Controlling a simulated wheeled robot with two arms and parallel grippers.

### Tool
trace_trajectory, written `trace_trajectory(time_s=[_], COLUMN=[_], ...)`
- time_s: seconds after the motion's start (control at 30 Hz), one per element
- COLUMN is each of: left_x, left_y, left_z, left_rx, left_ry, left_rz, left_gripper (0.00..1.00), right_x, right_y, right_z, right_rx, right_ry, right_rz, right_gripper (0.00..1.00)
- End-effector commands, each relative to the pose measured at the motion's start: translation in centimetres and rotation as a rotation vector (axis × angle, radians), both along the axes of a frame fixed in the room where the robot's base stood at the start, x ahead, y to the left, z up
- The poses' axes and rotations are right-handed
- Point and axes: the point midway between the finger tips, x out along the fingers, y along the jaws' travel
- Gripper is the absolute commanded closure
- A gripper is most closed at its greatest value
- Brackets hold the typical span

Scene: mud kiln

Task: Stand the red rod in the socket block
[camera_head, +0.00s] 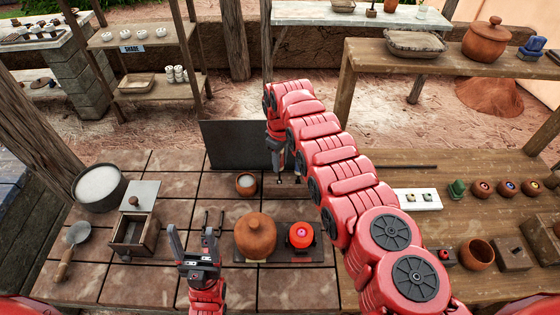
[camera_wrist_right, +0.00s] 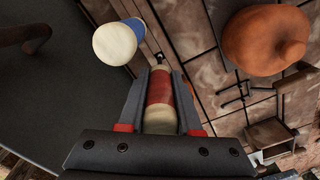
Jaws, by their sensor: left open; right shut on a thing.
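My right gripper (camera_wrist_right: 160,82) is shut on the red rod (camera_wrist_right: 159,88), which has a red band and cream ends, in the right wrist view. A blue-banded rod with a cream top (camera_wrist_right: 117,42) stands just beyond it to the left. A narrow brown block (camera_wrist_right: 152,44) with a dark hole lies by that rod and just past the red rod's far end; I cannot tell whether the red rod touches it. In the head view my right gripper (camera_head: 278,165) is low over the tiled top, and my arm partly hides the spot. My left gripper (camera_head: 194,245) is open and empty.
A dark upright panel (camera_head: 235,146) stands behind my right gripper. A lidded clay pot (camera_head: 255,236) and a red-orange item (camera_head: 300,235) stand nearer. A wooden box (camera_head: 135,235) is at left.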

Motion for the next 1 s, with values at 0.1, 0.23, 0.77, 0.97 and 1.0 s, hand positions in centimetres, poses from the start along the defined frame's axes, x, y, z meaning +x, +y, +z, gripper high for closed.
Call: trace_trajectory(time_s=[0.1,0.23,0.77,0.97,1.0], left_x=[0.0,0.0,0.0,0.0,0.0], left_y=[0.0,0.0,0.0,0.0,0.0], left_z=[-0.4,-0.8,-1.6,-1.6,-1.6], left_rx=[0.0,0.0,0.0,0.0,0.0], left_ry=[0.0,0.0,0.0,0.0,0.0], left_rz=[0.0,0.0,0.0,0.0,0.0], left_gripper=[0.3,0.3,0.3,0.3,0.3], right_x=[0.0,0.0,0.0,0.0,0.0], right_y=[0.0,0.0,0.0,0.0,0.0], right_z=[-0.4,-0.8,-1.5,-1.5,-1.5], right_rx=[0.0,0.0,0.0,0.0,0.0], right_ry=[0.0,0.0,0.0,0.0,0.0], right_rz=[0.0,0.0,0.0,0.0,0.0], right_gripper=[1.0,1.0,1.0,1.0,0.65])
